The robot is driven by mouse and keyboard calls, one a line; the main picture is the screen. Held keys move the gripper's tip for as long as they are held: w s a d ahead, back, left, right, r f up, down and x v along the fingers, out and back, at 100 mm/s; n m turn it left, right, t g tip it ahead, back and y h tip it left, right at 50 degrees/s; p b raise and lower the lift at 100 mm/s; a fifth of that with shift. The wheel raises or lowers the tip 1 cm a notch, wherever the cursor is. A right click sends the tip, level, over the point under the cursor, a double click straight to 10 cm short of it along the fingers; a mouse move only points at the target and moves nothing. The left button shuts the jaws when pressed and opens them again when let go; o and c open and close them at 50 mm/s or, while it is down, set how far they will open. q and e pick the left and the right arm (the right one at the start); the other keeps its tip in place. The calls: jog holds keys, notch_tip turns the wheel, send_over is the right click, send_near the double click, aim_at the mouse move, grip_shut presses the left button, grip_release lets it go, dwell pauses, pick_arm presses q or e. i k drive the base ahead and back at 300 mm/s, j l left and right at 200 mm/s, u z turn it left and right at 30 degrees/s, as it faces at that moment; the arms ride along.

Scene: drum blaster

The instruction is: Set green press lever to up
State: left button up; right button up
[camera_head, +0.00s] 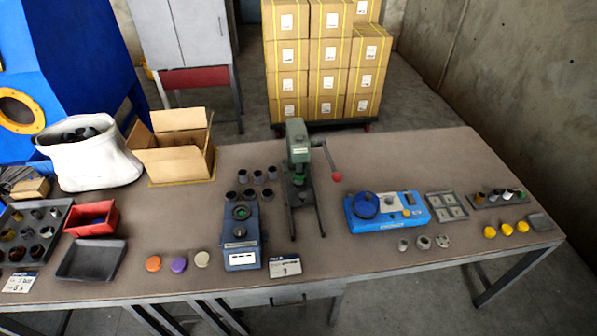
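The green press (297,150) stands upright near the middle of the table, on a dark base with legs toward the front. Its lever (327,157) comes out on the right side of the press head and slopes down to the right. The lever ends in a red ball knob (337,177), which is lower than the pivot and well above the table. Neither of my grippers shows in the head view, and nothing touches the lever.
A blue-grey device (241,255) stands left of the press, with several dark cups behind it. A blue machine (385,225) with a round dial sits right of the press. A white bag (88,160) and an open cardboard box (180,165) stand at the back left.

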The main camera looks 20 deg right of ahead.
aim_at(337, 177)
jog(key=k+l+u, duration=0.1)
jog(key=l, duration=0.35)
jog(key=k+l, duration=0.15)
jog(key=l, duration=0.25)
jog(key=k+l+u, duration=0.15)
jog(key=l, duration=0.3)
jog(key=k+l+u, duration=0.1)
jog(key=l, duration=0.35)
